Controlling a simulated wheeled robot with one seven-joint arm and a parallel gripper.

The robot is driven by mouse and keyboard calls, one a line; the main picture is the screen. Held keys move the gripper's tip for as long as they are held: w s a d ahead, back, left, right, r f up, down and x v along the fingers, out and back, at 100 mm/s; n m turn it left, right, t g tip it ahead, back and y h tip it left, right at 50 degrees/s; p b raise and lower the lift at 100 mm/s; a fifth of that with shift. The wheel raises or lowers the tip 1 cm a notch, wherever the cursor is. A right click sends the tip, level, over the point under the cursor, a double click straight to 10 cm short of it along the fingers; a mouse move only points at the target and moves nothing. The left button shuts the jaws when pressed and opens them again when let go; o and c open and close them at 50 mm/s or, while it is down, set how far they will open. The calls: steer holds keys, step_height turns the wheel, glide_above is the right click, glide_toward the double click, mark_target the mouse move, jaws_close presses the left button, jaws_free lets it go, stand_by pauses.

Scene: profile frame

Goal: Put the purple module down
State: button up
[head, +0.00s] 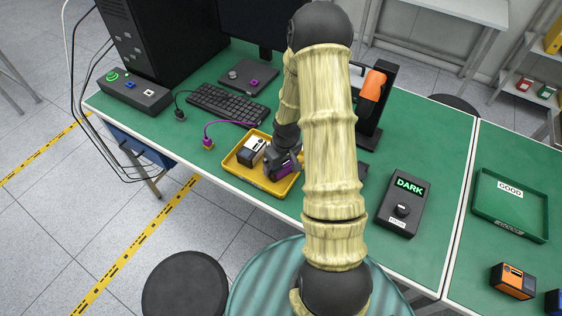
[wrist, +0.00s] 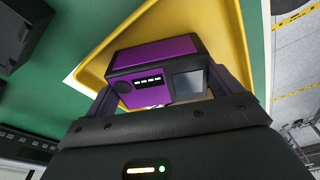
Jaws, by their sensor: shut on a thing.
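The purple module (wrist: 155,54), a purple and black box with a small grey screen and a round black spot, sits between the fingers of my gripper (wrist: 166,88) in the wrist view. My gripper is shut on it. In the head view the purple module (head: 284,170) shows small at the right part of the yellow tray (head: 268,188), partly hidden by my gripper. The tray's yellow floor and rim (wrist: 240,45) show behind the module in the wrist view. I cannot tell whether the module touches the tray floor.
A white-faced black module (head: 252,148) stands in the tray's left part, close to my gripper. A DARK display box (head: 404,203) and a green GOOD tray (head: 510,228) are to the right.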

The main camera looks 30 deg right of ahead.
mark_target(284, 165)
steer(key=o, duration=0.8)
steer(key=shift+f, duration=0.1)
steer(key=r, duration=0.4)
steer(key=s+r, duration=0.1)
steer(key=r, duration=0.7)
steer(key=shift+s+d+r+b, duration=0.1)
steer(key=shift+s+d+b, duration=0.05)
steer(key=shift+s+b, duration=0.2)
steer(key=s+a+r, duration=0.2)
steer(key=s+a, duration=0.1)
steer(key=s+a+r+m, duration=0.1)
steer(key=s+a+r, duration=0.2)
steer(key=s+a, duration=0.1)
steer(key=s+a+r+m, duration=0.1)
steer(key=s+a+r, duration=0.2)
steer(key=s+a, duration=0.1)
steer(key=shift+s+t, duration=0.2)
steer(key=shift+t, duration=0.2)
